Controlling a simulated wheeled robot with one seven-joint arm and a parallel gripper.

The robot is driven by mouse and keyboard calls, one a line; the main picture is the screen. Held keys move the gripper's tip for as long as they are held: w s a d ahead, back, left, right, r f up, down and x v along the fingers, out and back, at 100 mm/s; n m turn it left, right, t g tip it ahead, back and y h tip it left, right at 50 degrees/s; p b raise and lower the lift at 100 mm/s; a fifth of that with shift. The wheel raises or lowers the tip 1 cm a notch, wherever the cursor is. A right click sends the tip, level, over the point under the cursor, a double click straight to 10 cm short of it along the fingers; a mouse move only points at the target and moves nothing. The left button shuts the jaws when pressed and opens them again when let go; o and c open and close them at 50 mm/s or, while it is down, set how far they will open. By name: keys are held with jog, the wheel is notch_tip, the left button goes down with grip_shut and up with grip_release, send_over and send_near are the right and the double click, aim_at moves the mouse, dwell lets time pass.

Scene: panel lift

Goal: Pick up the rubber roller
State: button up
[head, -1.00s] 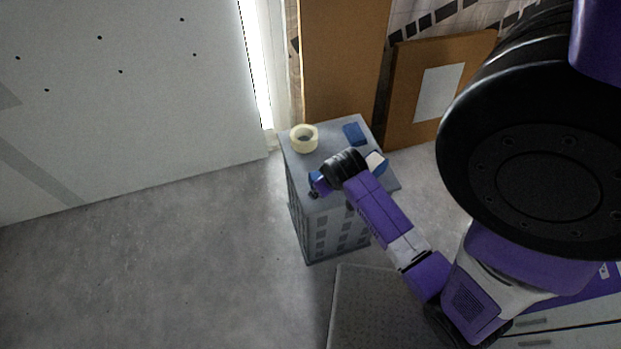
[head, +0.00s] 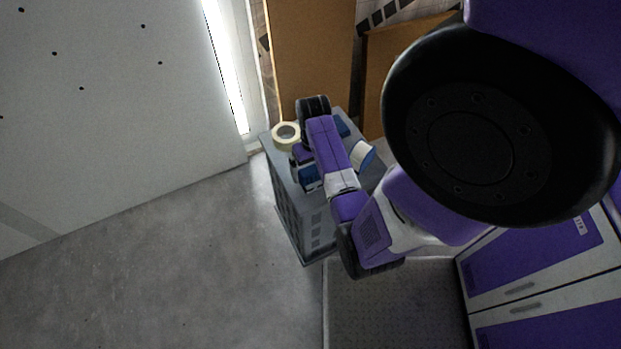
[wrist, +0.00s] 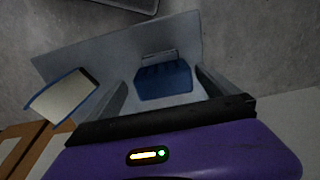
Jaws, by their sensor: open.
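A blue piece with a thin grey bar along one edge, which looks like the rubber roller (wrist: 163,82), lies on the grey crate top in the wrist view. My gripper (wrist: 161,77) is open, with one finger on either side of it in that view. I cannot tell how far above it the fingers are. In the head view blue of the roller (head: 308,176) shows beside my forearm, near the crate's front left. My gripper (head: 303,153) is mostly hidden there by my arm.
The grey crate (head: 300,215) also bears a cream tape roll (head: 286,134), a blue item (head: 342,126) at the back and a white block with blue edges (head: 363,154) on the right. Brown boards (head: 312,50) lean behind. Floor at left is clear.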

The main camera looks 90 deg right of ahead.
aim_at(311, 179)
jog(key=f, duration=0.5)
jog(key=shift+w+a+f, duration=0.1)
jog(key=shift+w, duration=0.15)
jog(key=c, duration=1.7)
